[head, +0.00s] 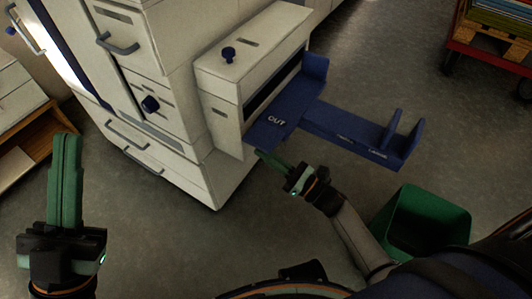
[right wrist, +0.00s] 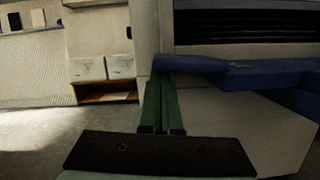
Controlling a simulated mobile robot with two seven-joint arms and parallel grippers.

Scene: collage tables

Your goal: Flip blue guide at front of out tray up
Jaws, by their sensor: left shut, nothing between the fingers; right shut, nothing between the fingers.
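The blue out tray (head: 335,122) juts from the side of the pale machine and bears the word OUT. A blue flap (head: 268,130) lies flat at its near edge; an upright blue guide (head: 315,68) stands on the far side. My right gripper (head: 260,153) is shut and empty, its green fingertips just below the near edge of the flap. In the right wrist view, the shut fingers (right wrist: 161,82) point up at the blue edge (right wrist: 190,63); I cannot tell if they touch. My left gripper (head: 67,137) is shut, empty and raised at the left, away from the tray.
The pale machine (head: 165,60) with drawers and knobs fills the upper left. Two small blue uprights (head: 390,128) stand at the tray's outer end. A green bin (head: 428,215) sits on the floor below it. A red cart (head: 490,50) is at the upper right.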

